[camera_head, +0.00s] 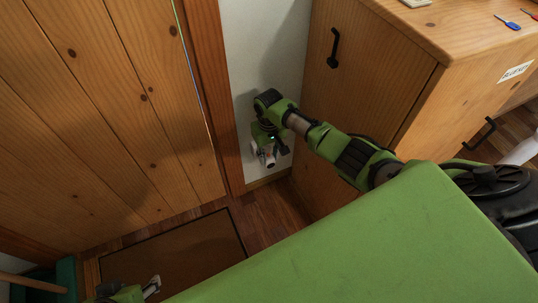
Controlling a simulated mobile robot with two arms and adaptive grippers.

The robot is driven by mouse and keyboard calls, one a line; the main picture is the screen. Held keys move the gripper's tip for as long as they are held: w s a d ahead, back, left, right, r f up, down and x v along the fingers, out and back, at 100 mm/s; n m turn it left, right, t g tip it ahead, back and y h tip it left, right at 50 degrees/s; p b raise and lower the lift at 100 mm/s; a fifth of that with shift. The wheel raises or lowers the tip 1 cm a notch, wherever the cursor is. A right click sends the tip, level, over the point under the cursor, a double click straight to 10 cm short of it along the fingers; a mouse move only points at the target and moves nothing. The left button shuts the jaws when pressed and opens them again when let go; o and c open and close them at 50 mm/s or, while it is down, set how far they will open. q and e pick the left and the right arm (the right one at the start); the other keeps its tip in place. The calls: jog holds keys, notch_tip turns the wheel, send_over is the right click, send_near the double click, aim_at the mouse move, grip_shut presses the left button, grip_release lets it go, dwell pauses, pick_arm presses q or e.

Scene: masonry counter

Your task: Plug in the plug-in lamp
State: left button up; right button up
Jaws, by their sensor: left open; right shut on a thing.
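My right gripper (268,157) is low in the narrow gap between the wooden door and the cabinet, close to the white wall. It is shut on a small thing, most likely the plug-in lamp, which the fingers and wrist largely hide. I cannot make out the lamp's shape or whether it touches the wall. A wall socket cannot be clearly told behind the gripper. My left gripper (152,287) is at the bottom left edge, partly cut off, open, above the floor near the mat.
A wooden cabinet (350,90) with black handles bounds the gap on the right. A plank door (110,110) and its frame (212,80) bound it on the left. A brown mat (190,255) lies on the wood floor. Screwdrivers (507,22) lie on the cabinet top.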

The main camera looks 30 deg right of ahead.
pick_arm(q)
jog(key=shift+s+a+f+g+p, duration=0.2)
jog(key=shift+s+g, duration=0.15)
jog(key=shift+s, duration=0.45)
jog(key=shift+s+a+f+g+p, duration=0.1)
jog(key=shift+s+a+g, duration=0.2)
jog(key=shift+s, duration=0.45)
jog(key=shift+w+d, duration=0.15)
jog(key=shift+w, duration=0.1)
jog(key=shift+w+d+r+t+b, duration=0.25)
jog(key=shift+w+t, duration=0.15)
jog(key=shift+w, duration=0.4)
jog(key=shift+w+d+r+t+b, duration=0.1)
jog(key=shift+w+d+r+t, duration=0.2)
jog(key=shift+w, duration=0.5)
pick_arm(e)
jog(key=shift+w, duration=0.4)
pick_arm(q)
jog(key=shift+w+t, duration=0.25)
jog(key=shift+w, duration=0.15)
jog(key=shift+w, duration=0.1)
pick_arm(e)
jog(key=shift+w, duration=0.1)
pick_arm(q)
jog(key=shift+w+d+r, duration=0.1)
jog(key=shift+w+d, duration=0.05)
jog(key=shift+w, duration=0.1)
pick_arm(e)
jog(key=shift+w, duration=0.1)
